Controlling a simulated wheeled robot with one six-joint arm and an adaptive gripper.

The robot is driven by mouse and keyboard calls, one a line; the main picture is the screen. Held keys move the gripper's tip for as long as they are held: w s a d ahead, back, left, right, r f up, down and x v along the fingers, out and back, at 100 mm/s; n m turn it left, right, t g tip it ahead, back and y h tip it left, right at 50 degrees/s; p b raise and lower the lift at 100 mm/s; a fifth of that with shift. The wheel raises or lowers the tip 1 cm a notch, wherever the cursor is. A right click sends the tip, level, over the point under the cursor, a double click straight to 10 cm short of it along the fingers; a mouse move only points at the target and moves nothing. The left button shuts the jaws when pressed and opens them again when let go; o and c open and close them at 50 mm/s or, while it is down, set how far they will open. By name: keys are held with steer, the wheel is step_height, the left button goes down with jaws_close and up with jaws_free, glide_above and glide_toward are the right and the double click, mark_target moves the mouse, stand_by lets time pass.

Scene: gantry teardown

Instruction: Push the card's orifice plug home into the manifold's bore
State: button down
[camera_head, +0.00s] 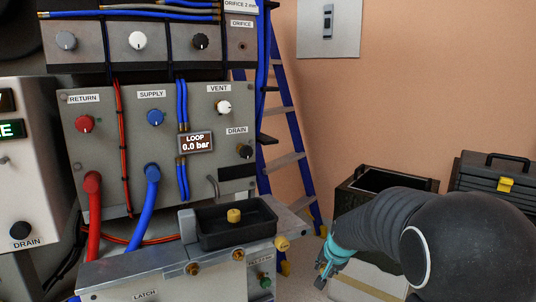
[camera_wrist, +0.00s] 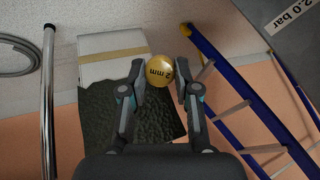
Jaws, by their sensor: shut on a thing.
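The card (camera_head: 240,5) at the top of the manifold reads "ORIFICE 2 mm". Below it, the manifold's ORIFICE block (camera_head: 238,35) has a small dark bore (camera_head: 242,46). My gripper (camera_head: 323,270) is low at the right, away from the manifold, its teal fingers pointing down and left. In the wrist view my gripper (camera_wrist: 161,78) is shut on a round gold plug (camera_wrist: 160,70) marked "2 mm". I cannot make out that plug in the head view. Another yellow plug (camera_head: 234,215) sits in the black tray (camera_head: 270,232).
The tray stands on the bench with brass fittings (camera_head: 281,243) at its edge. A blue ladder (camera_head: 285,130) leans at the wall behind. A dark open crate (camera_head: 360,205), a toolbox (camera_head: 495,185) and a taped carton (camera_head: 365,287) are at the right. Red and blue hoses hang left.

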steer(key=w+a+r+m+t+y, duration=0.2)
steer(key=w+a+r, duration=0.1)
steer(key=r, duration=0.7)
steer(key=w+a+r+m+t+y+b, duration=0.1)
steer(key=w+a+r+m+t+y, duration=0.15)
steer(key=r, duration=0.65)
steer(key=w+a+r+m+t+y, duration=0.1)
steer(key=w+a+r+y, duration=0.2)
steer(key=r, duration=0.7)
steer(key=s+a+r+y, duration=0.2)
steer(key=s+r, duration=0.1)
steer(key=r, duration=0.7)
steer(key=s+a+r+y, duration=0.2)
steer(key=s+a+r, duration=0.1)
steer(key=r, duration=0.7)
steer(key=s+a+r+y+b, duration=0.1)
steer(key=s+a+r+y, duration=0.1)
steer(key=r, duration=0.8)
steer(key=shift+s+a+n+t, duration=0.35)
steer(key=shift+s+a, duration=0.15)
steer(key=shift+s, duration=0.65)
steer(key=shift+s+y, duration=0.2)
steer(key=shift+y, duration=0.05)
steer(key=shift+w+a+p, duration=0.45)
steer(key=shift+w, duration=0.4)
steer(key=shift+w+a+p, duration=0.4)
steer(key=shift+w+p, duration=0.05)
steer(key=shift+w, duration=0.35)
steer(key=shift+w+a+p, duration=0.45)
steer(key=shift+w, duration=0.4)
